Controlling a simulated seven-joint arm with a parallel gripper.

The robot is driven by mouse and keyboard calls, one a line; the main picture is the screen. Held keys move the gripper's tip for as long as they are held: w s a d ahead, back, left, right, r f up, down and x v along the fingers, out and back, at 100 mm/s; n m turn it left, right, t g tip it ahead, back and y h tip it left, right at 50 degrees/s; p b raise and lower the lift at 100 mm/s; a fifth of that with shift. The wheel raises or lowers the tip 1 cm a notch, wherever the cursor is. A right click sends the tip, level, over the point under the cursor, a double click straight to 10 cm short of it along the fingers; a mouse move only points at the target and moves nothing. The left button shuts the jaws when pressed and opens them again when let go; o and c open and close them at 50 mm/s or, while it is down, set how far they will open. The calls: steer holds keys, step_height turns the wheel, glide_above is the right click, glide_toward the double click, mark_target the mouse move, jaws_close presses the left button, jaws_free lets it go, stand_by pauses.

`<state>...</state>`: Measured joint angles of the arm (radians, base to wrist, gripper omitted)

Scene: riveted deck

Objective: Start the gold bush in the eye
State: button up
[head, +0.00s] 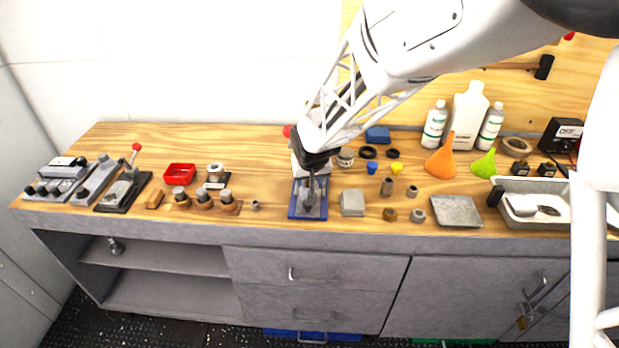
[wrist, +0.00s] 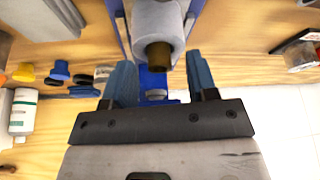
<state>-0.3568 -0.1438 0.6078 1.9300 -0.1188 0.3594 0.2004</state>
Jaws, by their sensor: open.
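My gripper (head: 311,180) is over the blue-based fixture (head: 294,210) near the front middle of the bench. In the wrist view, my gripper (wrist: 160,88) is open, its blue fingers apart with nothing gripped. A dark gold bush (wrist: 158,56) sticks out of the end of a grey cylindrical eye (wrist: 157,20) on the fixture, just beyond the fingertips. It looks roughly in line with the eye; how deep it sits cannot be told. My gripper and arm hide much of the fixture in the head view.
A grey block (head: 352,203), a brass-coloured ring (head: 390,214) and a grey ring (head: 418,215) lie right of the fixture. A wooden holder with several knobbed pieces (head: 203,203) is at left. Funnels (head: 441,160) and bottles (head: 434,127) stand at back right.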

steer(key=v, duration=0.7)
steer(key=shift+r, duration=0.15)
stand_by(0.5)
steer(key=shift+d, duration=0.1)
steer(key=s+d+r+m, duration=0.2)
steer(key=s+d+r, duration=0.7)
steer(key=s+d, duration=0.45)
steer(key=s+d+r, duration=0.1)
steer(key=s+d, duration=0.2)
steer(key=s, duration=0.3)
steer(key=s+d+r+g, duration=0.1)
steer(key=s+d, duration=0.2)
steer(key=s, duration=0.3)
steer(key=s+d+r+m+h, duration=0.1)
steer(key=s+d, duration=0.2)
steer(key=s, duration=0.3)
steer(key=shift+g, duration=0.3)
